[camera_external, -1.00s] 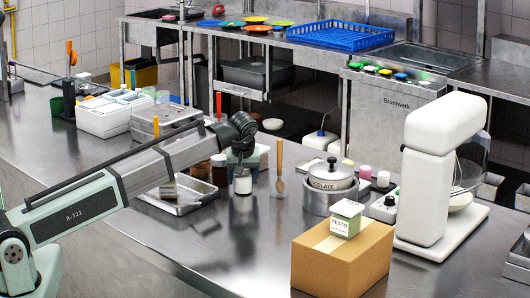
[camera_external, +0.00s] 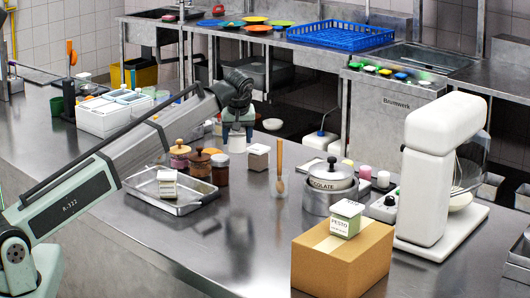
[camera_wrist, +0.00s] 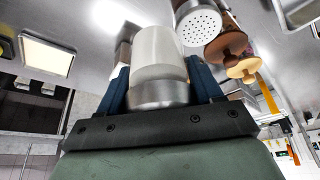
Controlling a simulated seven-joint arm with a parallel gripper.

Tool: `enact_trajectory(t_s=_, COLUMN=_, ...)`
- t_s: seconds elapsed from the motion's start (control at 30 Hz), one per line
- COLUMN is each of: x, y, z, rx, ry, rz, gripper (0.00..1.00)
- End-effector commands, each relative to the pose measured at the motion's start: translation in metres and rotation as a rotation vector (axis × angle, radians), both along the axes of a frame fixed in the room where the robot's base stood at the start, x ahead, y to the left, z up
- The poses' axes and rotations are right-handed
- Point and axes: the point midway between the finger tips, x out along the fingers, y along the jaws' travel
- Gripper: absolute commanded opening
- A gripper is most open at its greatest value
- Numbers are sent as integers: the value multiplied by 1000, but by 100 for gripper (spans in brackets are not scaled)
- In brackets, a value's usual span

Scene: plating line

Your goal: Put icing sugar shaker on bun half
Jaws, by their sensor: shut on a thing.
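My gripper (camera_external: 237,124) is above the middle of the counter, pointing down. It is shut on a pale, whitish cylinder (camera_external: 237,143), seemingly the icing sugar shaker, held off the counter. In the wrist view the shaker (camera_wrist: 159,60) has a silver band and sits between the blue fingers of my gripper (camera_wrist: 160,85). I cannot pick out the bun half in either view.
Several lidded jars (camera_external: 200,164) stand left of the shaker, behind a metal tray (camera_external: 185,208) holding a small box (camera_external: 167,184).

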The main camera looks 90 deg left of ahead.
Motion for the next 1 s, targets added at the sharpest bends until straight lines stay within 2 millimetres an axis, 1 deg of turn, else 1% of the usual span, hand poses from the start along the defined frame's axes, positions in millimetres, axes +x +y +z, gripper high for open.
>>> enact_trajectory(t_s=0.03, x=-3, y=25, z=4, rx=0, ry=0, rz=30, gripper=29)
enact_trajectory(t_s=0.1, x=-11, y=54, z=7, rx=0, ry=0, rz=70, gripper=29)
enact_trajectory(t_s=0.17, x=-20, y=78, z=10, rx=0, ry=0, rz=105, gripper=29)
enact_trajectory(t_s=0.2, x=-26, y=94, z=11, rx=0, ry=0, rz=129, gripper=29)
enact_trajectory(t_s=0.3, x=-42, y=131, z=15, rx=0, ry=-1, rz=182, gripper=29)
enact_trajectory(t_s=0.4, x=-57, y=162, z=18, rx=0, ry=0, rz=225, gripper=29)
enact_trajectory(t_s=0.5, x=-70, y=185, z=20, rx=0, ry=-1, rz=261, gripper=29)
enact_trajectory(t_s=0.6, x=-80, y=201, z=22, rx=0, ry=0, rz=285, gripper=29)
enact_trajectory(t_s=0.77, x=-88, y=212, z=20, rx=0, ry=0, rz=302, gripper=29)
enact_trajectory(t_s=0.87, x=-89, y=213, z=12, rx=0, ry=0, rz=304, gripper=29)
enact_trajectory(t_s=1.0, x=-90, y=212, z=-10, rx=0, ry=1, rz=303, gripper=29)
